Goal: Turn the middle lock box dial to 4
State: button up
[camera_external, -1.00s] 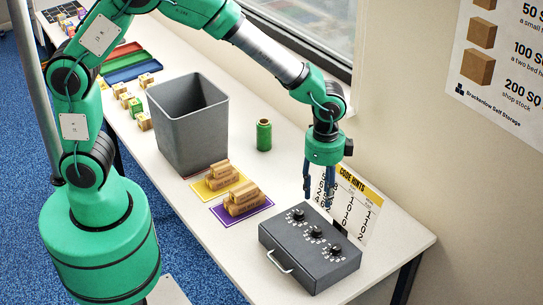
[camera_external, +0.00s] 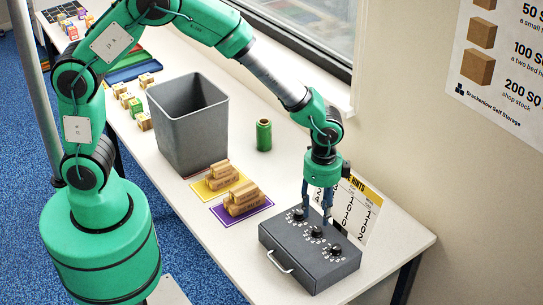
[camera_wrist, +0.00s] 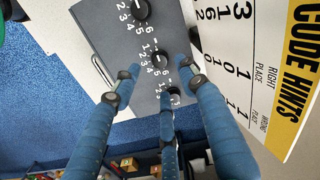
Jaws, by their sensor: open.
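The dark grey lock box (camera_external: 285,239) sits near the right end of the table. Its three black dials run in a row along the top. The middle dial (camera_external: 316,232) also shows in the wrist view (camera_wrist: 163,62), with numbers beside it; its exact setting is too small to tell. My gripper (camera_external: 316,212) is open and points down over the box, above the dials. In the wrist view its blue fingers (camera_wrist: 158,77) are spread around the middle dial. I cannot tell whether any finger touches it. A finger partly hides the dial beyond it.
The code hints card (camera_external: 361,207) stands right behind the box, close to my fingers. A purple mat (camera_external: 222,217) with wooden blocks lies to the left. A grey bin (camera_external: 188,140) and a green spool (camera_external: 263,135) stand farther back.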

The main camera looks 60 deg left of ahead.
aim_at(317, 229)
notch_tip(317, 229, down, 7)
jog(key=shift+r+b, duration=0.15)
jog(key=shift+b, duration=0.2)
jog(key=shift+c, duration=0.3)
grip_shut()
